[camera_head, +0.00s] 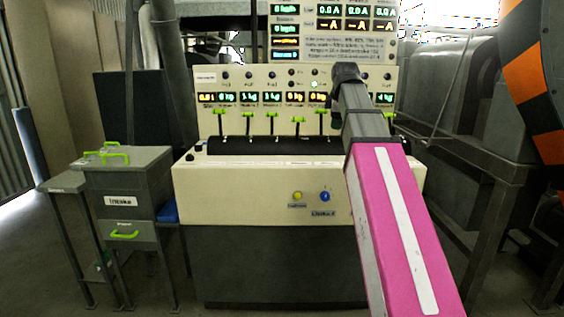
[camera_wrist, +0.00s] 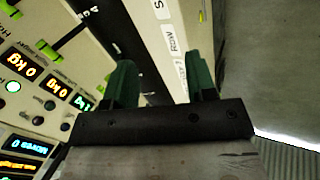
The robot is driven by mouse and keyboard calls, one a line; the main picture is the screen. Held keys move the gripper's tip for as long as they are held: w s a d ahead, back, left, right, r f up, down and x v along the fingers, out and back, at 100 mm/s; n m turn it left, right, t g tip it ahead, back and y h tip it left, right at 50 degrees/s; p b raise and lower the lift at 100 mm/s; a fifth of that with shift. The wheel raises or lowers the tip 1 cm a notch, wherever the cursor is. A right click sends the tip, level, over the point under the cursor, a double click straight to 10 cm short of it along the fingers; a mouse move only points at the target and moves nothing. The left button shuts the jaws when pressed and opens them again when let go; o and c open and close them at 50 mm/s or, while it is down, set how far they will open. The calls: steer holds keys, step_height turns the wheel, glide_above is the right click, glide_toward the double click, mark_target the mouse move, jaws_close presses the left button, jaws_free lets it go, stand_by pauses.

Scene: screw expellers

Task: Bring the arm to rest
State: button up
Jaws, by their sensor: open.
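My arm reaches forward over the right part of the control console (camera_head: 260,180), its pink link in the foreground of the head view. I cannot tell how far the fingers are from the console.
The console has several green-tipped levers (camera_head: 270,118) and yellow and blue buttons (camera_head: 325,196). A grey cabinet with green handles (camera_head: 125,190) stands at left. Dark metal framing (camera_head: 480,160) and an orange-black striped part (camera_head: 530,65) are at right. Floor is visible between cabinet and console.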

steer(key=s+f+m+g, duration=0.15)
steer(key=f+m, duration=0.25)
steer(key=f, duration=1.1)
steer(key=s+f+m+g, duration=0.15)
steer(key=f+m, duration=0.25)
steer(key=f, duration=1.1)
steer(key=s+f+m, duration=0.2)
steer(key=s+f, duration=0.3)
steer(key=f, duration=0.3)
steer(key=s+f+m+g, duration=0.1)
steer(key=s+f+m, duration=0.2)
steer(key=s+f, duration=0.2)
steer(key=s+f+m+g, duration=0.1)
steer(key=s+f+m, duration=0.2)
steer(key=f, duration=0.8)
steer(key=shift+s+a, duration=0.15)
steer(key=shift+s, duration=1)
